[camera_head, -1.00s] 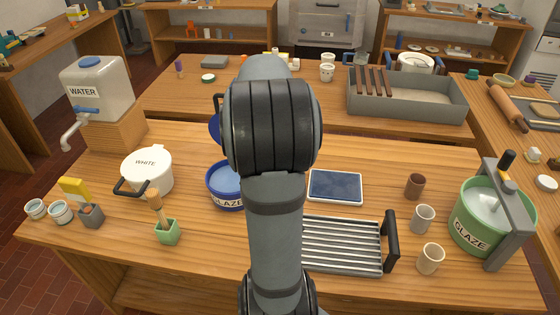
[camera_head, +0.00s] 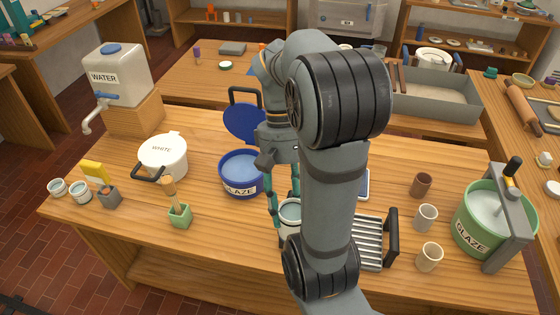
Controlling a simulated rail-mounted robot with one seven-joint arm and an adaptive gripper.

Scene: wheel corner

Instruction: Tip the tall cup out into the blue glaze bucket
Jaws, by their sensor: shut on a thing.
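The blue glaze bucket (camera_head: 241,187) stands open on the table, pale blue glaze inside, its dark blue lid (camera_head: 244,122) raised behind it. My gripper (camera_head: 283,208), with teal fingers, is just right of the bucket and points down. It is shut on a pale cup (camera_head: 289,221), which I take to be the tall cup. The cup looks roughly upright, with a teal inside, beside and in front of the bucket rather than over it. My arm hides its right side, and its contents are unclear.
A slatted rack (camera_head: 369,243), several small cups and a green glaze bucket (camera_head: 484,226) are to the right. Bare wood lies in front of the blue bucket.

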